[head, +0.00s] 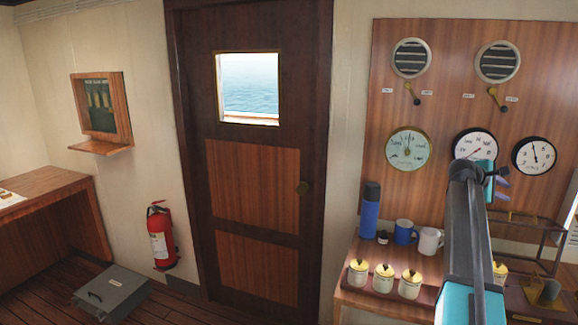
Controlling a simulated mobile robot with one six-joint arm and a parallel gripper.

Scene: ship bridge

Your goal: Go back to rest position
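My arm rises at the right of the head view, in front of the shelf and the instrument panel. Its far end, with my gripper (501,188), is small and partly hidden behind the arm's dark link. I cannot tell whether the fingers are open or shut, and I see no object held there.
A wooden shelf (352,298) at the right holds a blue flask (370,211), a blue mug (404,232), a white mug (429,241) and several lidded jars (384,279). Gauges (408,150) hang behind. A grey case (112,293) and a fire extinguisher (161,236) stand left of the closed door (252,185).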

